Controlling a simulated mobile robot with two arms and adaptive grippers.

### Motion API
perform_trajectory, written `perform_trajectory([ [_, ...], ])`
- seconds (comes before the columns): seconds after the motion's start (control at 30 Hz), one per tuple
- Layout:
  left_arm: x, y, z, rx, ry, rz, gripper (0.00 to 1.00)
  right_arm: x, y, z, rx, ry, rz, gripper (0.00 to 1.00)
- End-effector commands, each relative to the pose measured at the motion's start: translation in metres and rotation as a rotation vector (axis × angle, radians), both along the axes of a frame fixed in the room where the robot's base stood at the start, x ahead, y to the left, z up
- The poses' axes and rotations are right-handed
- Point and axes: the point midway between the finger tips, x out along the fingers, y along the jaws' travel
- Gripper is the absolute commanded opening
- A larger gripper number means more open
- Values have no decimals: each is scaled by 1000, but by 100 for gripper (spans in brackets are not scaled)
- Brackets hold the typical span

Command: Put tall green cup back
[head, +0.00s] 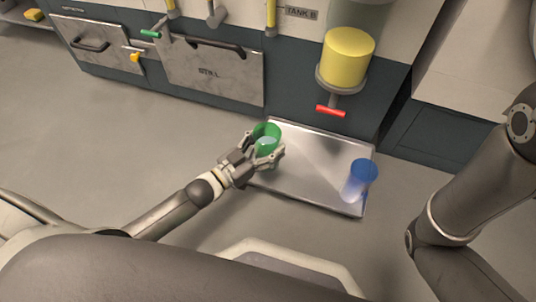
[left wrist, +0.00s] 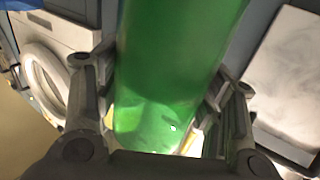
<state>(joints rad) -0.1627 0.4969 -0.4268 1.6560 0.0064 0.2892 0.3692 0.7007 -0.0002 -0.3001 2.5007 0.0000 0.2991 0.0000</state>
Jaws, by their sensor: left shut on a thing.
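The green cup (head: 267,131) is at the left end of a metal tray in the head view. My left gripper (head: 266,155) is shut around its side. In the left wrist view the green cup (left wrist: 170,75) fills the middle, between the two fingers of my left gripper (left wrist: 165,105). I cannot tell whether the cup's base touches the tray. My right arm's links are at the right of the head view, but its gripper is not in view.
The metal tray (head: 310,165) lies below the cabinets. A blue cup (head: 360,178) stands at its right end. Above the tray hangs a tank with yellow contents (head: 347,58) and a red valve handle (head: 331,110). A drawer front marked STILL (head: 212,74) is behind left. The tray's middle is clear.

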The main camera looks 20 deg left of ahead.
Motion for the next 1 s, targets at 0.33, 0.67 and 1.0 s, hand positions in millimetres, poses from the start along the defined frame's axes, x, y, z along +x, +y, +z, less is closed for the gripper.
perform_trajectory([
  [0.33,15,3,-17,-2,-5,-1,21,0,0,-19,-1,0,0,40],
  [0.67,19,3,-53,-2,-2,0,21,0,0,-47,-1,0,0,40],
  [1.0,19,3,-54,-2,-2,0,21,0,0,-47,-1,0,0,40],
])
